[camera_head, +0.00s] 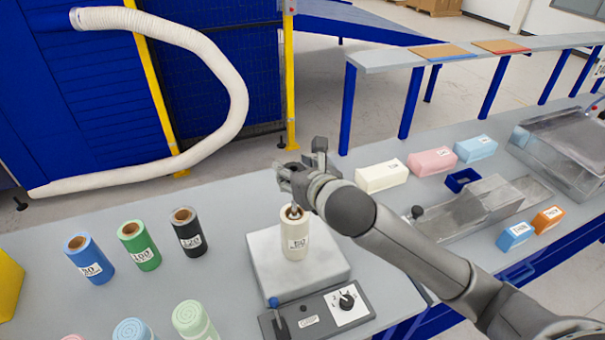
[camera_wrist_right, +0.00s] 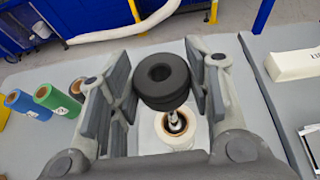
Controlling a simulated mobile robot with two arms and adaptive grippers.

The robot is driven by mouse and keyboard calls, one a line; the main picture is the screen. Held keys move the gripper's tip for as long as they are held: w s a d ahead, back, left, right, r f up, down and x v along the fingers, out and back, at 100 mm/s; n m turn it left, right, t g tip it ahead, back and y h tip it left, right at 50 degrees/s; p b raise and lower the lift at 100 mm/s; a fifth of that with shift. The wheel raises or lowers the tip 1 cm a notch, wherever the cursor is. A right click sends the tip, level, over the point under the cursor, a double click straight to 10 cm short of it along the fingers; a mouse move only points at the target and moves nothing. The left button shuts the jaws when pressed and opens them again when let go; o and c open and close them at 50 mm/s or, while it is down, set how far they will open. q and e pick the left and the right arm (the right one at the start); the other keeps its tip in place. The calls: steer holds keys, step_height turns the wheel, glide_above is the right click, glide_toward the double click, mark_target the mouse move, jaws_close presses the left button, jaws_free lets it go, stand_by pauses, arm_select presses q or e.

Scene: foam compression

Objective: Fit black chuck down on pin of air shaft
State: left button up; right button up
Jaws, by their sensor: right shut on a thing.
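The black chuck (camera_wrist_right: 160,74), a ring-like piece with a central hole, is between the fingers of my right gripper (camera_head: 288,178). The gripper is shut on it, above the cream roll (camera_head: 296,242). The metal pin of the air shaft (camera_wrist_right: 175,121) sticks up from the roll's core, and its top also shows in the head view (camera_head: 294,211). In the wrist view the chuck covers part of the space beside the pin; I cannot tell whether they touch. The roll stands upright on a pale platform (camera_head: 330,268). My left gripper is not in view.
Blue (camera_head: 88,260), green (camera_head: 139,247) and black (camera_head: 188,233) rolls stand to the left. A control box (camera_head: 318,312) with a knob and lever sits in front of the platform. Cream (camera_head: 381,176), pink (camera_head: 432,161) and blue (camera_head: 475,149) blocks lie to the right.

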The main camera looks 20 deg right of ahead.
steer(key=shift+s+f, duration=0.25)
steer(key=shift+f, duration=0.65)
steer(key=shift+w+f, duration=0.1)
steer(key=shift+f, duration=0.6)
steer(key=shift+w+f, duration=0.1)
steer(key=shift+f, duration=0.55)
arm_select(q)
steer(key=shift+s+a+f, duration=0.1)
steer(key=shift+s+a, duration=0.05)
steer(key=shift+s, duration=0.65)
arm_select(e)
steer(key=shift+f, duration=0.2)
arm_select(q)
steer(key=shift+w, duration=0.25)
